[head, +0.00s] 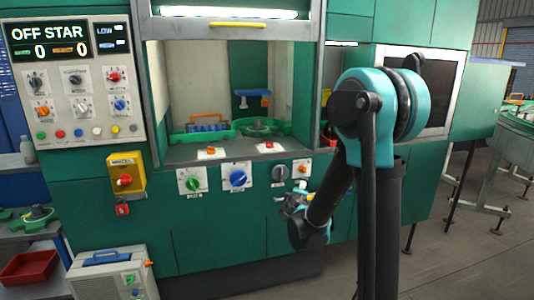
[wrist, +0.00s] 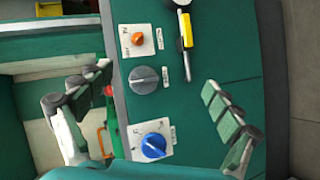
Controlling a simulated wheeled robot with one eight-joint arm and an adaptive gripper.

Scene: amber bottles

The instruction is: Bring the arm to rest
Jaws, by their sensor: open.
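My gripper (head: 292,202) is in front of the lower panel of the green machine (head: 220,245), beside the panel's knobs. In the wrist view my gripper (wrist: 165,105) shows two fingers wide apart, with nothing between them but the panel behind. The blue knob (wrist: 153,145), the grey knob (wrist: 144,79) and the orange knob (wrist: 138,38) are in that view. I cannot tell whether a finger touches the panel.
The machine's opening holds a green fixture (head: 258,127) and a blue rack (head: 207,127). A control board (head: 75,85) is at left, above a yellow switch box (head: 125,175). A pale box (head: 110,275) and a red tray (head: 28,268) are low at left.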

